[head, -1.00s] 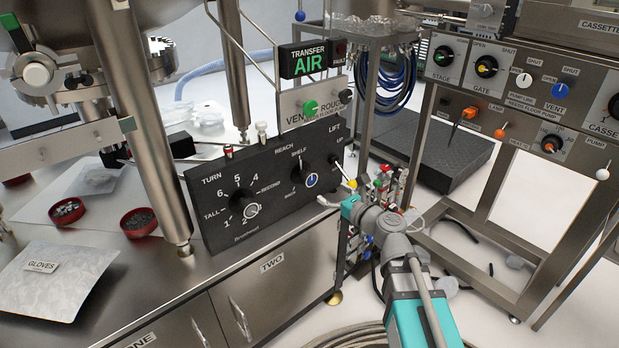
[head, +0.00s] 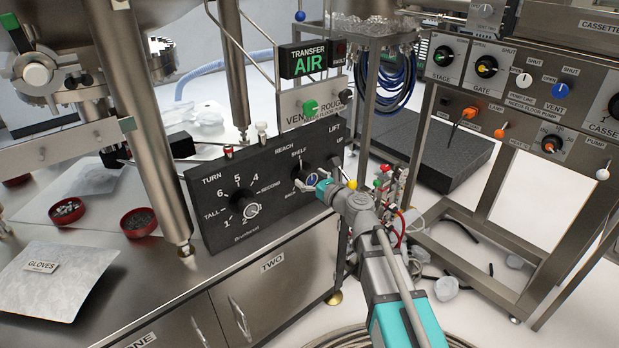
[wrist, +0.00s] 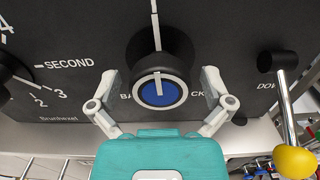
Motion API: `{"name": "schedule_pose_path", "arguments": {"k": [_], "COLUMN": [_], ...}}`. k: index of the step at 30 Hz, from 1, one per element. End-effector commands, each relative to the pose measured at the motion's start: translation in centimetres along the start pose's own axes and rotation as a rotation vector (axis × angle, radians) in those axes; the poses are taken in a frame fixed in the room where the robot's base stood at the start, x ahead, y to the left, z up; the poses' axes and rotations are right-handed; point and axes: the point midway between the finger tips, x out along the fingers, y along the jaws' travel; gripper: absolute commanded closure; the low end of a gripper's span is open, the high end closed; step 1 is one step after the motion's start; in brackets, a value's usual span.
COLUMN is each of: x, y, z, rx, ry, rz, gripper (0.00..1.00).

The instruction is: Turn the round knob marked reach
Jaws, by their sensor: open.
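The reach knob (head: 312,180) is on the dark control box (head: 219,222), under the word REACH. In the wrist view the knob (wrist: 158,88) is a black round knob with a blue face and a white pointer line, which points up. The words BACK and part of another label show behind it. My gripper (wrist: 160,95) is open, one finger on each side of the knob, with small gaps at both sides. In the head view my gripper (head: 318,186) is at the box's front and partly covers the knob.
The turn knob (head: 243,200) is left on the same box. The lift lever with its yellow ball (wrist: 296,162) stands close to the right of my gripper. Valves with coloured caps (head: 385,180) stand right of the box.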

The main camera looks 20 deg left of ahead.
Motion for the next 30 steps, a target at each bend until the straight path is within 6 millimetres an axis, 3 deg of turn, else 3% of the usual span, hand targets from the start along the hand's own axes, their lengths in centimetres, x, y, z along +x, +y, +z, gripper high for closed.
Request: {"name": "schedule_pose_path", "arguments": {"k": [3,15,30], "x": [-0.02,-0.02,0.0], "y": [0.0,0.0,0.05], "z": [0.0,0.0,-0.01], "rx": [0.0,0.0,-0.102], "ry": [0.0,0.0,0.0], "rz": [0.0,0.0,0.0], "gripper": [0.02,0.74,0.74]}}
